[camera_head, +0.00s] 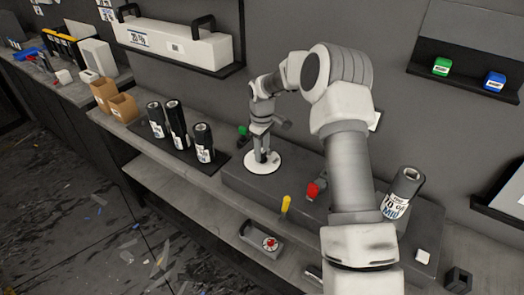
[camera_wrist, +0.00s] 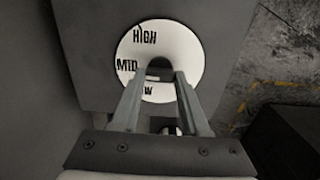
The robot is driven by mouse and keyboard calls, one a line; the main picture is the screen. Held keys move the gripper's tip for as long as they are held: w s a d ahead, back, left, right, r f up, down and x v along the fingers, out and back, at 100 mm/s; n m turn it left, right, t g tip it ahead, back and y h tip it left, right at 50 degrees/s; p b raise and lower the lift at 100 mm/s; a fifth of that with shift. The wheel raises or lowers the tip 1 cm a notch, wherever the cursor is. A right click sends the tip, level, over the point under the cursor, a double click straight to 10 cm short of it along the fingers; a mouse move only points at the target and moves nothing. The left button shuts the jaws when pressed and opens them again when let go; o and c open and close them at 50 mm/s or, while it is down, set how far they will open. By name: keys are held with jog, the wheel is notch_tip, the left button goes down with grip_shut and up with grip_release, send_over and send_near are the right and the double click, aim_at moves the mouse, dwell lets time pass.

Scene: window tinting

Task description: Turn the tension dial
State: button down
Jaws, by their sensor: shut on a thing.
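The tension dial has a round white plate (camera_wrist: 188,42) printed HIGH, MID and a partly covered word ending in W. The plate also shows in the head view (camera_head: 275,165), flat on the grey machine top. A dark knob (camera_wrist: 160,64) stands at the plate's middle. My gripper (camera_wrist: 158,78) reaches over the plate from above, with its two fingers closed on the knob. In the head view, my gripper (camera_head: 262,154) points straight down at the plate. The fingers hide part of the knob and the lowest label. I cannot tell which mark the knob points to.
A red knob (camera_head: 314,190), a yellow-topped handle (camera_head: 286,204) and a labelled film roll (camera_head: 403,190) stand right of the dial. Several dark rolls (camera_head: 178,125) stand on a mat at left. A green item (camera_head: 242,131) sits close behind the dial.

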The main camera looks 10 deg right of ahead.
jog(key=shift+c, duration=2)
grip_release()
jog(key=shift+r, duration=0.1)
notch_tip(320, 180, up, 17)
jog(key=shift+r, duration=0.15)
